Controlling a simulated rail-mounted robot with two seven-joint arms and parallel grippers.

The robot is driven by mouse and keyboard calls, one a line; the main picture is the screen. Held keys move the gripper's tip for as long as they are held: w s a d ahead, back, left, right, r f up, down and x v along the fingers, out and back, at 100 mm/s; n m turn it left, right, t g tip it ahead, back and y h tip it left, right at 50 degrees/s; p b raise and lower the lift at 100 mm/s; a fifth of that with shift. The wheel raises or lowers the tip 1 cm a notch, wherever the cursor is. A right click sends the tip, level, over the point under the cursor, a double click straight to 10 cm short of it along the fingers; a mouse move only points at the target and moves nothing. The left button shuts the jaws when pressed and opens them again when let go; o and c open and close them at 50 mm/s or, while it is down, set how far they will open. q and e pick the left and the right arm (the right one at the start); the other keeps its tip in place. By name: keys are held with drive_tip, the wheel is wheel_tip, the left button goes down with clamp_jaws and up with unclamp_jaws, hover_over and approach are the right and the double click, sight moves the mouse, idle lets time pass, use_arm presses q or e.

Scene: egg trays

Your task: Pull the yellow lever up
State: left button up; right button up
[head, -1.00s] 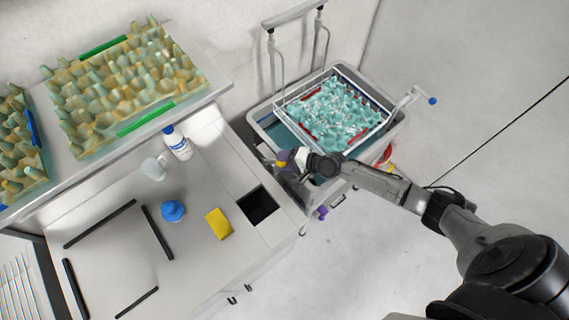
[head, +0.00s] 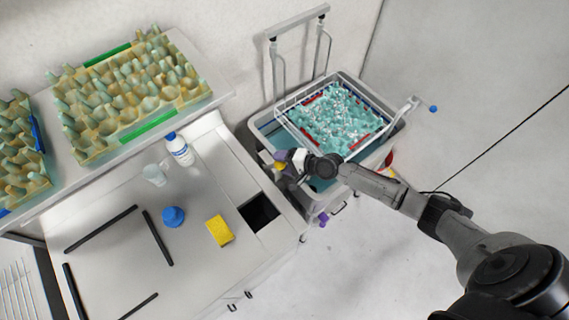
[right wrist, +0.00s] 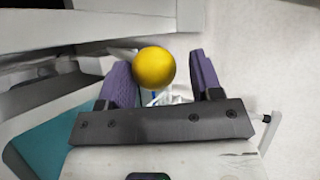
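The yellow lever's round knob (right wrist: 154,67) shows large in the right wrist view, and small at the tub's left front corner in the head view (head: 279,166). My right gripper (right wrist: 162,80) is open, with its purple fingers on either side of the knob. The knob is close to the left finger, and a gap shows to the right finger. I cannot tell if the left finger touches it. In the head view my right gripper (head: 284,162) is at the knob and partly covers it. The lever's shaft is mostly hidden. My left gripper is not in view.
A grey tub (head: 262,122) holds a wire basket (head: 281,112) full of teal pieces. A blue-tipped crank (head: 433,108) sticks out at its right. The counter (head: 110,262) at left carries a yellow sponge (head: 219,230), a bottle (head: 179,149) and a blue-capped item (head: 173,216).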

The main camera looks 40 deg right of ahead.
drive_tip(key=shift+o, duration=1.3)
drive_tip(key=shift+w+r, duration=0.1)
drive_tip(key=shift+w, duration=0.05)
drive_tip(key=shift+s+d, duration=0.2)
drive_tip(key=shift+s, duration=0.15)
drive_tip(key=b+v, duration=0.1)
drive_tip(key=v, duration=1.2)
drive_tip(key=shift+r, duration=0.15)
